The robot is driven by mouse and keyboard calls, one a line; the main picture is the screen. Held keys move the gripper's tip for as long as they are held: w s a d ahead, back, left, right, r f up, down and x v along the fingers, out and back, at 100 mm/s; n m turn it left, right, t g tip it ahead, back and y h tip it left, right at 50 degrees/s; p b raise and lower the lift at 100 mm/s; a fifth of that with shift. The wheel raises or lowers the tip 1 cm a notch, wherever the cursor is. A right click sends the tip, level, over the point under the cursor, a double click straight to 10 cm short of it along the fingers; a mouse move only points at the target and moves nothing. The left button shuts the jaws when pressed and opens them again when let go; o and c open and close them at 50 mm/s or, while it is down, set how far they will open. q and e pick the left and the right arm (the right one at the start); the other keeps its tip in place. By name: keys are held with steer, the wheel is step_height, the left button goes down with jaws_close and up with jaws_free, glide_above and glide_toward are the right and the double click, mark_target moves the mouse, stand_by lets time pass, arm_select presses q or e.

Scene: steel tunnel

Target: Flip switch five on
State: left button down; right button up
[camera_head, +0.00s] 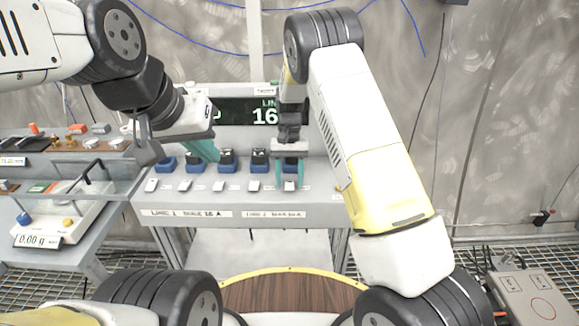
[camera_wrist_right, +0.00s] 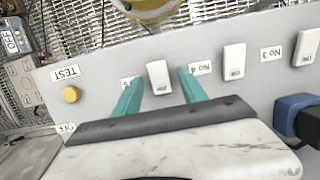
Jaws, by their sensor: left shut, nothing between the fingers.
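Switch five (camera_head: 290,187) is a small white rocker at the right end of a row of several switches on the grey sloped panel (camera_head: 230,209). In the right wrist view, switch five (camera_wrist_right: 159,77) sits between label No 4 and a partly hidden label 5. My right gripper (camera_head: 290,180) is open; its teal fingers stand on either side of switch five, with a gap to each side in the wrist view. Whether they touch the panel, I cannot tell. My left gripper (camera_head: 215,158) is shut and empty, in front of the panel near the second and third blue-black blocks.
Blue-black blocks (camera_head: 227,161) line the panel behind the switches. A dark display (camera_head: 235,111) reads 16, partly hidden by my right arm. A yellow TEST button (camera_wrist_right: 70,95) lies beyond switch five. A bench with a scale (camera_head: 38,241) stands at the left.

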steer(key=v, duration=0.7)
steer(key=shift+r, duration=0.4)
steer(key=shift+w, duration=0.1)
step_height(320, 180, up, 10)
steer(key=t+y, duration=0.2)
glide_above(290, 181)
steer(key=s+d, duration=0.4)
steer(key=d, duration=0.1)
steer(key=s+d+r+t, duration=0.2)
steer(key=s+d+r, duration=0.2)
steer(key=s+r, duration=0.3)
steer(key=s+d+r+t, duration=0.1)
steer(key=s+d+t, duration=0.1)
steer(key=s, duration=0.7)
steer(key=s+d+r+t, duration=0.2)
steer(key=s+d, duration=0.1)
steer(key=s, duration=0.6)
steer(key=shift+n+t, duration=0.3)
steer(key=shift+t, duration=0.1)
